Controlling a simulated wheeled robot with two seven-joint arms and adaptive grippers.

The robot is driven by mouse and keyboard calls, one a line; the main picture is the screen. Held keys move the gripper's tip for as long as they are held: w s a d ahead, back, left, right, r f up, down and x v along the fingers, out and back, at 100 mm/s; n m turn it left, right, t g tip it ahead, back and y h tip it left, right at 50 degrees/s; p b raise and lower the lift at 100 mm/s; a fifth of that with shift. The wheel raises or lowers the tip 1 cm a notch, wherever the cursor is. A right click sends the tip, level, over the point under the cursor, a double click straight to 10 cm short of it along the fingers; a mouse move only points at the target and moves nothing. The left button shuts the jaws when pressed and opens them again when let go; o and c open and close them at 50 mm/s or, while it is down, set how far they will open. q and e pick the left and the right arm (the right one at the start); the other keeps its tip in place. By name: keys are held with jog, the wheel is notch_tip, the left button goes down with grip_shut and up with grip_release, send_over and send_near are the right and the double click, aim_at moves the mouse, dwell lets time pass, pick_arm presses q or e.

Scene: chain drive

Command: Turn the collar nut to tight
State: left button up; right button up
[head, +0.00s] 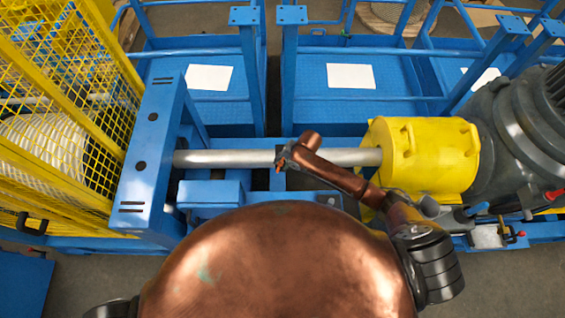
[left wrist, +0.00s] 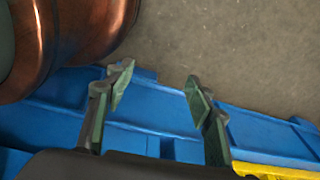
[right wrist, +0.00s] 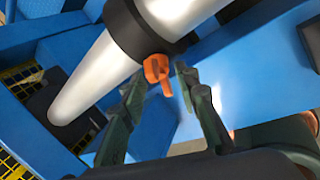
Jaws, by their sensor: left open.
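The collar nut (right wrist: 158,69) is a small orange winged piece on a black collar (right wrist: 143,32) around a silver shaft (right wrist: 91,82). In the head view the shaft (head: 225,158) runs level from the blue post to the yellow housing. My right gripper (right wrist: 161,83) is open, with its fingertips on either side of the nut's tab. I cannot tell whether they touch it. In the head view my right arm hides part of the collar. My left gripper (left wrist: 159,88) is open and empty above a blue frame, in the left wrist view only.
A yellow housing (head: 440,155) and a grey motor (head: 515,130) stand right of the shaft. A blue post (head: 150,160) and yellow mesh guard (head: 70,70) stand at left. Blue rails (head: 390,50) lie behind. Blue beams (left wrist: 135,125) sit below my left gripper, beside bare floor.

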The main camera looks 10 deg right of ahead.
jog(key=shift+c, duration=1)
grip_shut()
pick_arm(q)
jog(key=shift+s+a, duration=0.15)
jog(key=shift+s, duration=0.7)
jog(key=shift+w, duration=0.15)
pick_arm(e)
jog(key=shift+d, duration=0.1)
jog(key=shift+s+f+m+y, duration=0.15)
jog(key=shift+m+y, duration=0.15)
jog(key=shift+m, duration=0.3)
jog(key=m+t, duration=0.1)
jog(key=m+t+y, duration=0.1)
jog(key=shift+s+d+f+m, duration=0.2)
jog(key=shift+m, duration=0.1)
pick_arm(q)
jog(key=shift+f+b, duration=1.45)
jog(key=shift+f, duration=0.05)
pick_arm(e)
jog(key=shift+s+f+m+t+y, duration=0.15)
jog(key=shift+m+t+y, duration=0.1)
jog(key=shift+m+t, duration=0.8)
jog(key=shift+s+f+m+t+y, duration=0.25)
jog(key=shift+m+t, duration=0.45)
jog(key=shift+m, duration=0.8)
jog(key=shift+s+f+m+t+y, duration=0.1)
jog(key=shift+m+t+y, duration=0.2)
jog(key=shift+m+t, duration=0.75)
